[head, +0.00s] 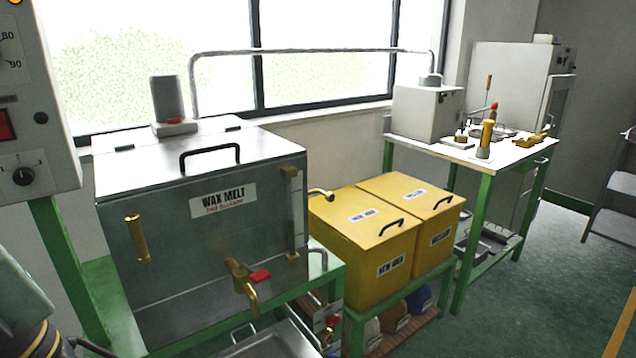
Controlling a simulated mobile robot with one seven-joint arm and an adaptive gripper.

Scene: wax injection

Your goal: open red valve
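The red valve handle (260,276) sits on a brass tap (243,282) low on the front of the steel wax melt tank (160,235). The tap's spout curves downward, and the red handle points to the right. I cannot tell from this view whether the valve is open or closed. A part of my arm shows at the lower left corner, apart from the tank. My gripper's fingertips are not visible.
A steel tray (275,340) lies below the tap. Yellow wax bins (365,275) stand right of the tank on a green frame. Another red handle (332,321) shows lower down. A control panel (35,110) stands at left. Open floor (520,290) lies at right.

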